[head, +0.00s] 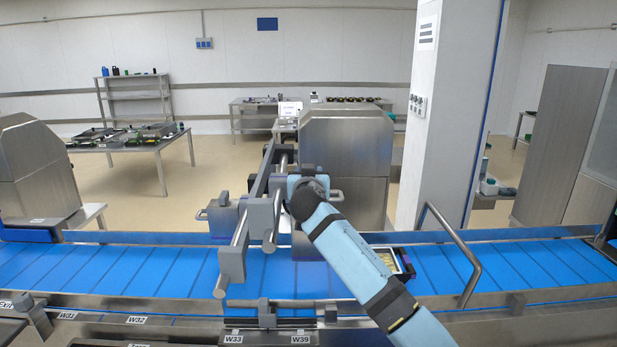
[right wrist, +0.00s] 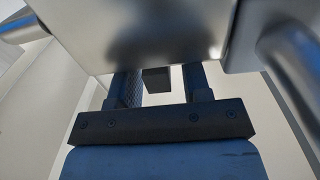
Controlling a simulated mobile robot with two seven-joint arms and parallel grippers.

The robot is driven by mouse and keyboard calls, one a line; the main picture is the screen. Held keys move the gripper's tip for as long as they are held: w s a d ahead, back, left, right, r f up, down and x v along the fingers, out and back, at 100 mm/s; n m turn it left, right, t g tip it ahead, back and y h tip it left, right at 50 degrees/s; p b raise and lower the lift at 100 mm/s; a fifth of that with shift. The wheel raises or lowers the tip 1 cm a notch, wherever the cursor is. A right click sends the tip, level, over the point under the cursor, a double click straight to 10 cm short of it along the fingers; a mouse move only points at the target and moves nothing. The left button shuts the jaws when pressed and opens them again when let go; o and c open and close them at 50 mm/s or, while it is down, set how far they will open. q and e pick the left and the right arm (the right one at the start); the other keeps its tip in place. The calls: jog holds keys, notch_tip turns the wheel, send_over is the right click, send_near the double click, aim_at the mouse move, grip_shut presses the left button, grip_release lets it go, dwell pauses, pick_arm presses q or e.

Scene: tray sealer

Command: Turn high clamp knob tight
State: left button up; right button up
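My right gripper is at the clamp assembly on the bars above the conveyor; its tips are hidden in the head view behind my arm and the grey clamp blocks (head: 261,217). In the right wrist view the two dark fingers of my right gripper (right wrist: 163,82) stand apart. A small dark block (right wrist: 155,79) shows between them, with a narrow gap on its right side. It may be part of the clamp knob. A metal block (right wrist: 140,30) hides the fingertips, so I cannot tell whether they touch the knob. My left gripper is not in view.
Long metal bars (head: 240,240) cross the blue conveyor (head: 130,268) beside my arm. A metal housing (head: 346,150) stands behind. A tray (head: 388,262) sits on the belt right of my forearm. A bent metal handle (head: 462,250) rises on the right. A metal tube (right wrist: 292,62) is close in the wrist view.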

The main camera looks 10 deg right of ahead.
jog(key=shift+s+a+f, duration=0.1)
jog(key=shift+s+a, duration=0.05)
jog(key=shift+s, duration=0.4)
jog(key=b+v, duration=0.2)
jog(key=v, duration=1)
jog(key=shift+s, duration=0.4)
jog(key=shift+a, duration=0.1)
